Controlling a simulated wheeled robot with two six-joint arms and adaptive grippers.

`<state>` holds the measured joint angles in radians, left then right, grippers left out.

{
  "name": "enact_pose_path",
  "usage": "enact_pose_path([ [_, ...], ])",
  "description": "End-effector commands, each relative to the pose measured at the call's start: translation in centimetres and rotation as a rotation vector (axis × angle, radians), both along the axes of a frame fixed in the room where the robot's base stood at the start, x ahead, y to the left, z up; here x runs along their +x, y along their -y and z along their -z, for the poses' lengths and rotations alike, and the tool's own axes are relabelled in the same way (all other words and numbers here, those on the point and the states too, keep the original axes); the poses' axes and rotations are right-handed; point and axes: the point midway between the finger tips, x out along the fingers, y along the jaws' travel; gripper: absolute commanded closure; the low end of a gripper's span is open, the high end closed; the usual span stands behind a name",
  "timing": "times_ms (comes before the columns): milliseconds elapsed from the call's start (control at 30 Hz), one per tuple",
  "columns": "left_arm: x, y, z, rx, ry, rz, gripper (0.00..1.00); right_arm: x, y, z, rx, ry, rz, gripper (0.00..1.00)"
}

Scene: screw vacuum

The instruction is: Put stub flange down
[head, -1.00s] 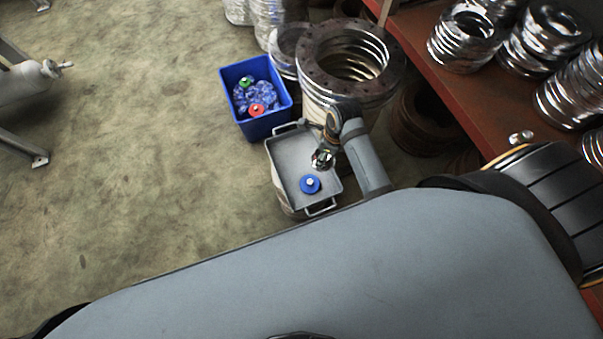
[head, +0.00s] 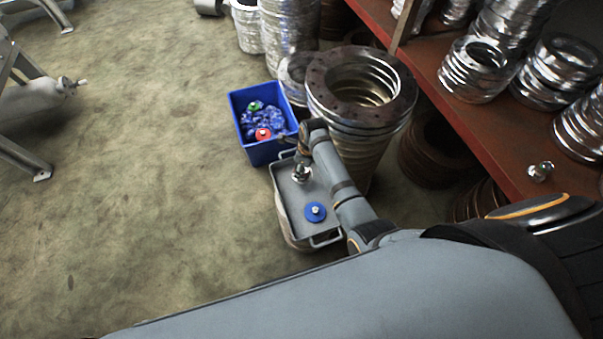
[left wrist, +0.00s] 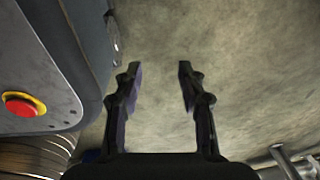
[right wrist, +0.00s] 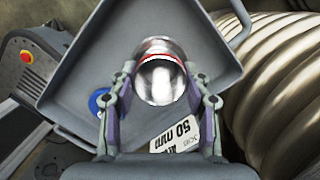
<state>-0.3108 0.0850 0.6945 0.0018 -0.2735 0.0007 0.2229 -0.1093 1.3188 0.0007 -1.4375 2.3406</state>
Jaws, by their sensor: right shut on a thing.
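My right gripper (right wrist: 160,78) is shut on the stub flange (right wrist: 160,88), a shiny metal round piece with a red line across it. The gripper (head: 301,177) shows in the head view over the far part of a grey tray (head: 289,212) with handles. Whether the flange touches the tray floor I cannot tell. A blue disc with a light centre (head: 315,211) lies in the tray's near part; it also shows partly behind a finger in the right wrist view (right wrist: 98,100). My left gripper (left wrist: 158,75) is open and empty above bare floor.
A blue bin (head: 264,152) with blue, green and red pieces stands behind the tray. A tall stack of large flanges (head: 362,90) stands close to my right arm. A red-brown shelf (head: 470,125) holds metal rings. The floor at left is open.

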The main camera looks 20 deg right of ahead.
Motion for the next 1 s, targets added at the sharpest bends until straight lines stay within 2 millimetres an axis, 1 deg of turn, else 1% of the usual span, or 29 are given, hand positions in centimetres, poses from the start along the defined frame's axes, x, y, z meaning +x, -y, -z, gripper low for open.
enact_pose_path([
  [67, -0.2, 0.1, 0.1, -0.001, -0.005, 0.000, 0.60, 0.2, -0.1, 0.2, 0.000, 0.001, 0.000, 0.93],
  [133, 0.7, 0.2, 0.4, -0.002, 0.002, -0.001, 0.60, 0.5, -0.2, 1.3, 0.000, -0.001, 0.000, 0.93],
  [200, 1.4, 0.2, 0.5, -0.002, 0.003, -0.001, 0.60, 0.4, -0.2, 2.6, -0.001, -0.002, 0.000, 0.93],
  [300, 2.1, 0.2, 0.4, -0.002, 0.004, -0.001, 0.60, 0.5, -0.2, 3.5, 0.000, 0.000, 0.000, 0.93],
  [567, 2.2, 0.3, 0.2, -0.002, 0.003, -0.002, 0.60, 0.4, -0.2, 3.5, 0.001, 0.001, 0.001, 0.93],
  [667, 2.3, 0.3, 0.3, -0.002, 0.004, -0.001, 0.60, 0.4, -0.2, 3.8, 0.000, 0.000, 0.001, 0.93],
  [700, 2.3, 0.3, 0.2, -0.002, 0.005, -0.001, 0.60, 0.4, -0.2, 3.8, 0.000, 0.000, 0.001, 0.47],
  [833, 2.4, 0.3, 0.2, -0.002, 0.006, -0.001, 0.60, 0.4, -0.2, 3.8, 0.000, 0.000, 0.001, 0.30],
  [1000, 2.4, 0.3, 0.2, -0.003, 0.006, -0.001, 0.60, 0.4, -0.2, 3.8, 0.000, 0.000, 0.001, 0.29],
])
